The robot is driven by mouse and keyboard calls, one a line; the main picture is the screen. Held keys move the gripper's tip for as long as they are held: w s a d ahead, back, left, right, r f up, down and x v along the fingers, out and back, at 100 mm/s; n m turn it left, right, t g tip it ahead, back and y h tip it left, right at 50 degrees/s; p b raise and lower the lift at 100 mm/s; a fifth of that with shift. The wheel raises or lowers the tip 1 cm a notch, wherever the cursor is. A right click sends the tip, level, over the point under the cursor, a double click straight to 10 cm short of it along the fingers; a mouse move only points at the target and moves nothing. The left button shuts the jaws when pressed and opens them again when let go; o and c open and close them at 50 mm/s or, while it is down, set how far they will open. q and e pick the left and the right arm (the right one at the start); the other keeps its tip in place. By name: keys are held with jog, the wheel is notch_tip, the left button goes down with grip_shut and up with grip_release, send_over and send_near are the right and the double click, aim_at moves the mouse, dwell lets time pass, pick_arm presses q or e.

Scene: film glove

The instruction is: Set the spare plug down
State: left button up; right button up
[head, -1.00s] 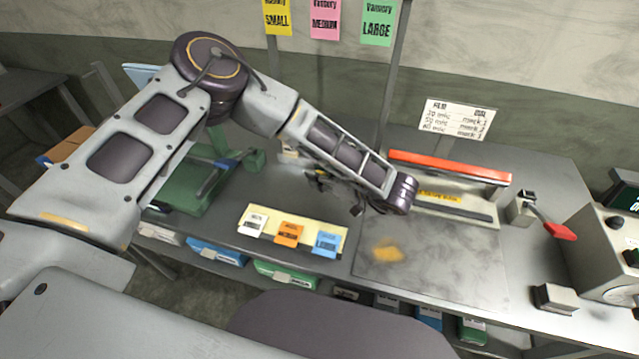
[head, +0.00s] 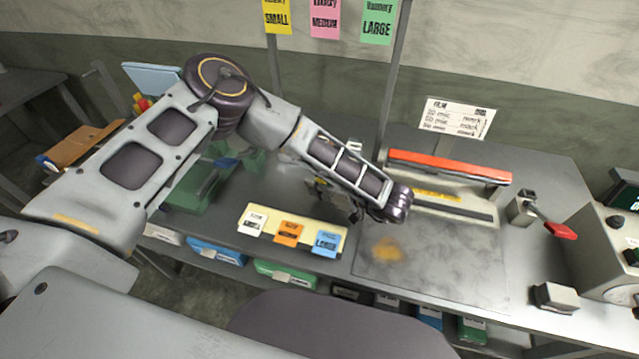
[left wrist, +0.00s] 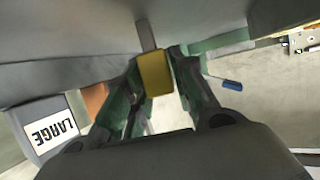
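My left gripper (head: 338,194) hangs below the left forearm over the bench, mostly hidden behind it in the head view. In the left wrist view, a yellow block (left wrist: 155,73), seemingly the spare plug, sits between the two fingers (left wrist: 156,90). The fingers appear closed against its sides. A grey strip shows just beyond its far end; I cannot tell whether they are joined. I cannot tell whether the plug touches any surface. In the head view the plug is not clearly visible. My right gripper is not in view.
A label strip (head: 262,235) with white, orange and blue cards lies at the bench's front. Right of it is a grey mat (head: 450,270) with a yellow-orange patch. Behind stands a red-topped sealer (head: 450,166). A green device (head: 190,190) is on the left; a red-handled lever (head: 560,230) is right.

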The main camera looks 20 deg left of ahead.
pick_arm(q)
jog(key=shift+o, duration=1.3)
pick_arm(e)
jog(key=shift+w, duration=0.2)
pick_arm(q)
jog(key=shift+r, duration=0.15)
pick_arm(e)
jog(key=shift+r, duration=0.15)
pick_arm(q)
jog(key=shift+v, duration=1.1)
jog(key=v, duration=0.2)
jog(key=shift+d, duration=0.25)
jog(key=v, duration=0.4)
jog(key=shift+s+d+r, duration=0.1)
jog(key=shift+s, duration=0.05)
jog(key=v, duration=0.3)
jog(key=shift+b, duration=0.3)
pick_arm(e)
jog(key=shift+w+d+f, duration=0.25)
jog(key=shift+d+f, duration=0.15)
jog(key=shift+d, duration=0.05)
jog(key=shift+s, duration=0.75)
